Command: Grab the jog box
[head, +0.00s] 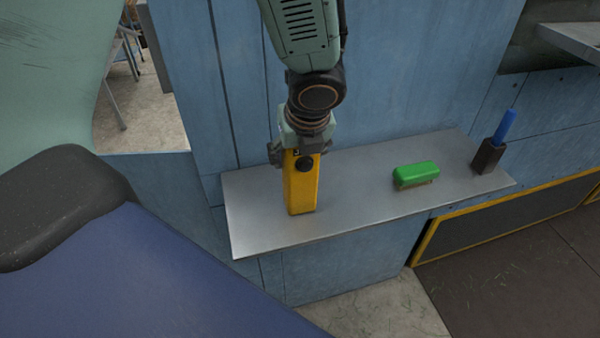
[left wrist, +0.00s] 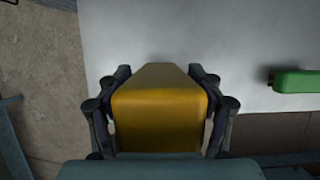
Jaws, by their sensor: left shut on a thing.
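The jog box (head: 301,190) is a yellow upright block with a dark round knob near its top. It stands on, or just over, the grey metal shelf (head: 262,222); I cannot tell if its base touches. My left gripper (head: 301,152) comes from above and is shut on the upper part of the jog box. In the left wrist view the jog box (left wrist: 160,110) sits between the two dark fingers, one at each side. My right gripper is not in view.
A green brush-like block (head: 416,175) lies on the shelf to the right; it also shows in the left wrist view (left wrist: 298,81). A dark holder (head: 488,157) with a blue item (head: 506,126) stands at the shelf's right end. A blue wall (head: 400,60) rises behind.

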